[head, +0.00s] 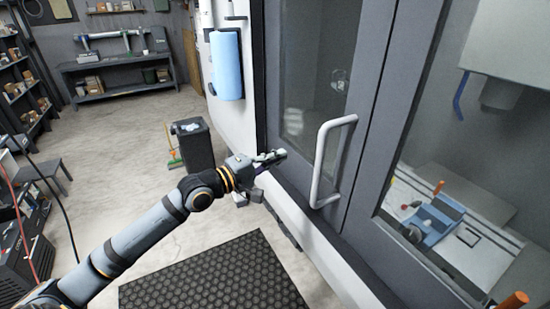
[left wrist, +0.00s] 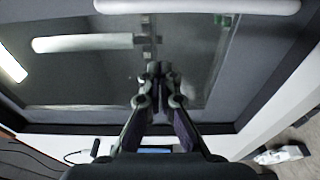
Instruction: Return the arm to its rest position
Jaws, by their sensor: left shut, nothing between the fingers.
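My left arm (head: 150,235) reaches in from the lower left in the head view. Its gripper (head: 272,157) is in front of the machine's grey door, left of the white door handle (head: 331,160), with a gap between them. In the left wrist view the gripper (left wrist: 158,72) points at the dark glass door, its fingers together with nothing between them. The handle also shows in the left wrist view along the top edge (left wrist: 200,6). My right gripper is in neither view.
The machine's door (head: 365,110) and window fill the right side; a blue vise (head: 437,220) sits inside. A blue roll (head: 226,65) hangs on its side.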

